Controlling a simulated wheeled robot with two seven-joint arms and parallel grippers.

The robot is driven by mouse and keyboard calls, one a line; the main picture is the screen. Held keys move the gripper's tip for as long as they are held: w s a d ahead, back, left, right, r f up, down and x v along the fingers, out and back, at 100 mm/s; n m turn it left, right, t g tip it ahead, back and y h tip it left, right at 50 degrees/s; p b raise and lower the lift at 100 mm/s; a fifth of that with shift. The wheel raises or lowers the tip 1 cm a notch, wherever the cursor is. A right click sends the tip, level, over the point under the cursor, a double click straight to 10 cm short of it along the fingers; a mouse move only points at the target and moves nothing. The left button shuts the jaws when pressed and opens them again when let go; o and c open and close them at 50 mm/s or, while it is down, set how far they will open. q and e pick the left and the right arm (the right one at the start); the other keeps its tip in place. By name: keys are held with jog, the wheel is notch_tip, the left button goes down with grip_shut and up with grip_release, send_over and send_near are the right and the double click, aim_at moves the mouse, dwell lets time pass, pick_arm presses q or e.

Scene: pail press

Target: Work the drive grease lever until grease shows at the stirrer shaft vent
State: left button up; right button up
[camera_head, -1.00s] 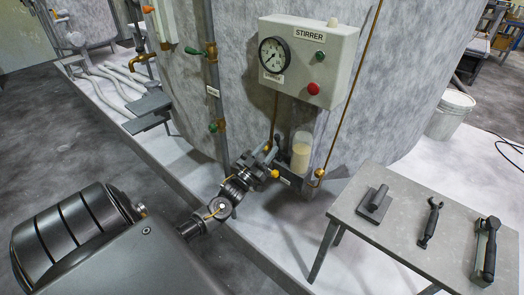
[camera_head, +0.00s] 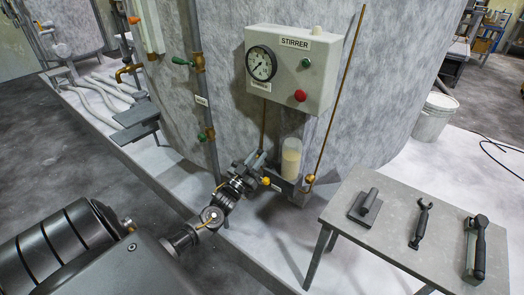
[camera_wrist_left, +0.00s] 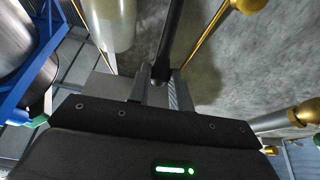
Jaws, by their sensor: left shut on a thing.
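The grease pump is on the tank's front, with a clear reservoir (camera_head: 291,160) of cream-coloured grease. The reservoir also shows at the top of the left wrist view (camera_wrist_left: 110,22). My left gripper (camera_head: 256,161) is just left of the reservoir. In the left wrist view its fingers (camera_wrist_left: 160,88) are shut on the dark rod of the grease lever (camera_wrist_left: 174,38). The gripper hides much of the lever in the head view. Above hangs the STIRRER box (camera_head: 292,75) with a dial gauge (camera_head: 261,63). I cannot make out the vent or any grease there. My right gripper is not in view.
A grey table (camera_head: 385,250) at the right holds a dark block with a handle (camera_head: 364,205), a wrench-like tool (camera_head: 421,222) and another tool (camera_head: 475,248). A thin brass pipe (camera_head: 335,100) rises right of the reservoir. Green-handled valves (camera_head: 206,134) are on a pipe at left.

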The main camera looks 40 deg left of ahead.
pick_arm(q)
jog(key=shift+s+f, duration=0.35)
jog(key=shift+s, duration=0.25)
jog(key=s+f+b, duration=0.1)
jog(key=s+f, duration=0.2)
jog(key=shift+s+f, duration=0.25)
jog(key=shift+f, duration=0.05)
jog(key=shift+w+r, duration=0.1)
jog(key=shift+r, duration=0.05)
